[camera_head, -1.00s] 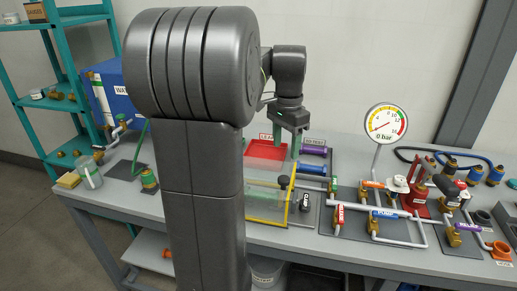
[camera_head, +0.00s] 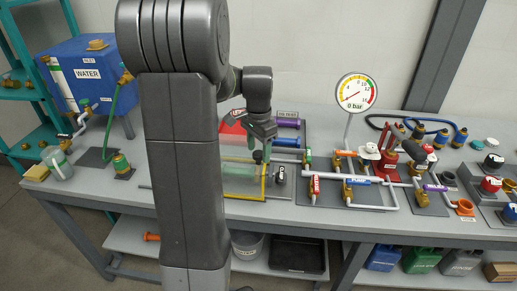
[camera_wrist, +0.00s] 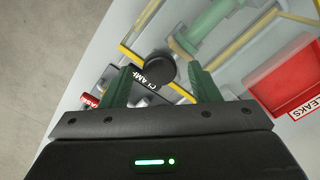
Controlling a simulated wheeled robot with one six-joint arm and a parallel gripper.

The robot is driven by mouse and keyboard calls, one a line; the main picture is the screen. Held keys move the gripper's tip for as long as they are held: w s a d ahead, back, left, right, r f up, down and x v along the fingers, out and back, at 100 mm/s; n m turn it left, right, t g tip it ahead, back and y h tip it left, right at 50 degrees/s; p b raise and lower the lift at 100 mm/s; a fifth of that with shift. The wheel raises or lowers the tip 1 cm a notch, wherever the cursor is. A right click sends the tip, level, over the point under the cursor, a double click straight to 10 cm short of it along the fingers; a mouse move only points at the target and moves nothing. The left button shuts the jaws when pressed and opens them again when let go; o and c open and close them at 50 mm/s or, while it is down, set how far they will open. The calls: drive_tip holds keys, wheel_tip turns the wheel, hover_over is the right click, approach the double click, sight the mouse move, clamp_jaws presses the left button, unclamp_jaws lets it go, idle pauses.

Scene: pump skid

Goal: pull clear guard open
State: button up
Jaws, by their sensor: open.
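The clear guard (camera_head: 243,196) is a see-through panel with a yellow frame, on the bench just right of my arm. Its dark round knob (camera_head: 258,156) stands at its upper right. My gripper (camera_head: 259,149) points down at the knob with its green fingers apart. In the wrist view the knob (camera_wrist: 155,67) shows between the two fingers of my gripper (camera_wrist: 158,75), with visible gaps on both sides. The yellow frame (camera_wrist: 131,53) runs beyond it. My arm hides the guard's left part.
A black clamp (camera_head: 279,173) stands just right of the guard. A red leaks tray (camera_wrist: 288,80) lies behind it. Blue (camera_head: 286,142) and purple (camera_head: 288,124) cylinders lie close behind the gripper. Piping (camera_head: 365,181) and a pressure gauge (camera_head: 357,92) stand to the right.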

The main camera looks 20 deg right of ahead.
drive_tip(key=shift+f, duration=0.3)
clamp_jaws()
drive_tip(key=w+a+p, duration=0.1)
drive_tip(key=w+a, duration=0.4)
drive_tip(key=a, duration=0.4)
drive_tip(key=w+a, duration=0.6)
drive_tip(key=a, duration=0.4)
drive_tip(key=shift+w+p, duration=0.3)
drive_tip(key=shift+p, duration=0.05)
unclamp_jaws()
drive_tip(key=shift+d, duration=0.1)
drive_tip(key=shift+r, duration=0.1)
